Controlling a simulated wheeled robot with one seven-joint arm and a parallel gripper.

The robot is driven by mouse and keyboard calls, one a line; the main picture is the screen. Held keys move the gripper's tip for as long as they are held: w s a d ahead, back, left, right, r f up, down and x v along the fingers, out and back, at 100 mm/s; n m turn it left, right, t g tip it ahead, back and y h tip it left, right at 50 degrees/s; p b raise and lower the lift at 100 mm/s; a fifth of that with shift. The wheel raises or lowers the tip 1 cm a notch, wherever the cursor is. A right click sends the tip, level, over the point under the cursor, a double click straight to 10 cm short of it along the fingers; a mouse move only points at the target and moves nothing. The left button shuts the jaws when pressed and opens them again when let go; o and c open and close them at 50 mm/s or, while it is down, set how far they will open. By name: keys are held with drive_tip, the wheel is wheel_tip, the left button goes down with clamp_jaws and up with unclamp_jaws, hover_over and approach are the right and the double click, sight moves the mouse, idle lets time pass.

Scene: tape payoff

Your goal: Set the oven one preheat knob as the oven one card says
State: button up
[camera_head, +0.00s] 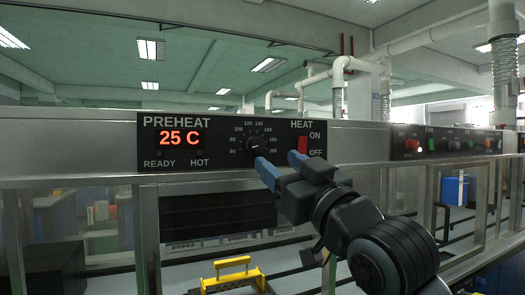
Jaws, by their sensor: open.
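My gripper (277,158) has blue fingers, spread apart and empty. They are in front of the panel, just below and right of the knob in the picture; whether they touch the panel cannot be told. No oven one card with readable text is in view.
A red HEAT switch (303,144) marked ON and OFF sits right of the dial, close to my fingers. A second control panel (447,143) with several knobs is farther right. A yellow-handled object (232,271) lies below, behind the metal-framed opening.

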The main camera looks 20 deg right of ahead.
sight(259, 146)
drive_tip(key=p+x, duration=0.1)
drive_tip(key=x, duration=0.6)
drive_tip(key=shift+w+r+p, duration=0.1)
drive_tip(key=shift+p, duration=0.3)
drive_tip(key=shift+c, duration=0.5)
drive_tip(key=c, duration=0.9)
drive_tip(key=shift+c, duration=0.2)
